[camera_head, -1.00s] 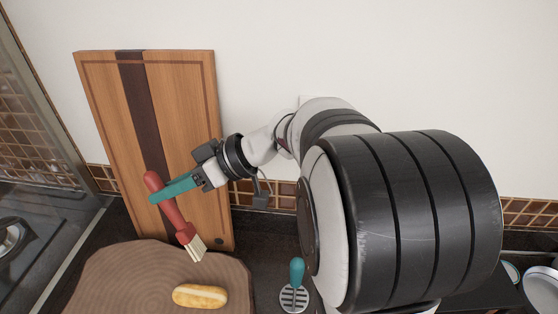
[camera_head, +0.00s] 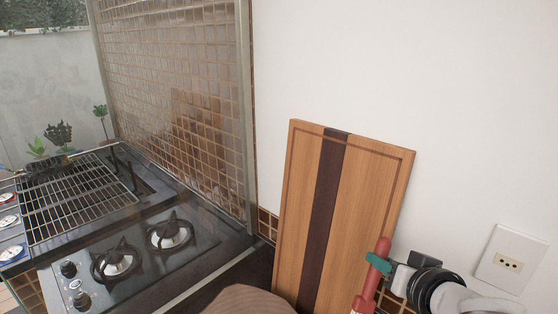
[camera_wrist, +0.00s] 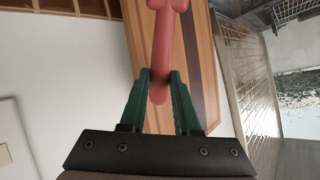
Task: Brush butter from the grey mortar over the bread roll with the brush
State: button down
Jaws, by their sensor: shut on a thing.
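The red-handled brush (camera_head: 369,280) is upright near the bottom right of the head view, with its lower end cut off by the frame. My gripper (camera_head: 378,263) has teal fingers and is shut on the brush handle. In the wrist view the two teal fingers of my gripper (camera_wrist: 160,85) close on the red brush (camera_wrist: 163,40) from both sides. The bristles are out of view. The bread roll and the grey mortar are not in view now.
A wooden cutting board (camera_head: 345,210) leans on the wall behind the brush. A round wooden board (camera_head: 248,300) shows only its edge. A gas hob (camera_head: 140,255) and a grill rack (camera_head: 75,200) lie to the left. A wall socket (camera_head: 511,259) is at right.

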jog(key=s+d+f+n+y, duration=0.1)
jog(key=s+d+f, duration=0.35)
jog(key=d, duration=0.45)
jog(key=s+d+f+n+y, duration=0.1)
jog(key=s+d+f, duration=0.15)
jog(key=s, duration=0.35)
jog(key=s+d+f+n+g+y, duration=0.1)
jog(key=s+d+f, duration=0.15)
jog(key=s, duration=0.35)
jog(key=s+d+f+n, duration=0.1)
jog(key=s+d+f, duration=0.15)
jog(key=s, duration=0.35)
jog(key=shift+w+a+f, duration=0.1)
jog(key=shift+f, duration=1.35)
jog(key=shift+w+a+f, duration=0.1)
jog(key=shift+f, duration=1.35)
jog(key=shift+f, duration=0.95)
notch_tip(320, 180, up, 7)
notch_tip(320, 180, up, 7)
